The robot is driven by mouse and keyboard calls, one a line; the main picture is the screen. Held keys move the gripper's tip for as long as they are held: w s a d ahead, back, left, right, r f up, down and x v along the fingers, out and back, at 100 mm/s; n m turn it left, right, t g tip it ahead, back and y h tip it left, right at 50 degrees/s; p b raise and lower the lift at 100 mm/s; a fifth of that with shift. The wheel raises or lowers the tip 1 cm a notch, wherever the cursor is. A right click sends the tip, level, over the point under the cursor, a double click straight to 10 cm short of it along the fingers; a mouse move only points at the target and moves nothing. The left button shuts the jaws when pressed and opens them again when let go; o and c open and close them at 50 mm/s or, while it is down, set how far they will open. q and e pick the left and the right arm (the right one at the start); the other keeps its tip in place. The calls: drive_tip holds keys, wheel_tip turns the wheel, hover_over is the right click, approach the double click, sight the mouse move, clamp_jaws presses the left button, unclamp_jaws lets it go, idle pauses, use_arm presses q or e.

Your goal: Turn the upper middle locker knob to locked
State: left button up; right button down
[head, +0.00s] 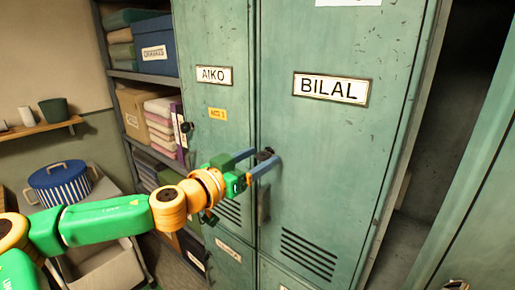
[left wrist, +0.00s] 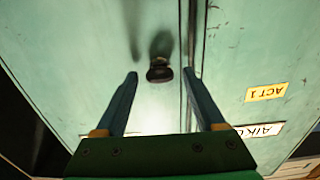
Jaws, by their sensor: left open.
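The green locker door labelled BILAL (head: 335,150) stands in the middle of the head view. A dark knob (head: 265,154) sits near its left edge. It also shows in the left wrist view (left wrist: 159,72). My left gripper (head: 267,158) is open, with its blue fingers reaching to the door on either side of the knob. In the left wrist view the fingertips (left wrist: 160,74) have a gap to the knob on both sides. I cannot tell the knob's lock setting. My right gripper is not in view.
The AIKO locker door (head: 212,40) adjoins on the left, with its own dark knob (head: 186,127). A shelf with boxes and folded cloths (head: 160,110) stands further left. A striped pot (head: 60,184) sits low at the left. A dark opening (head: 450,110) lies right of BILAL.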

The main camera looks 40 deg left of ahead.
use_arm(q)
drive_tip(key=shift+s, duration=0.3)
drive_tip(key=shift+r, duration=0.1)
drive_tip(key=shift+c, duration=0.9)
clamp_jaws()
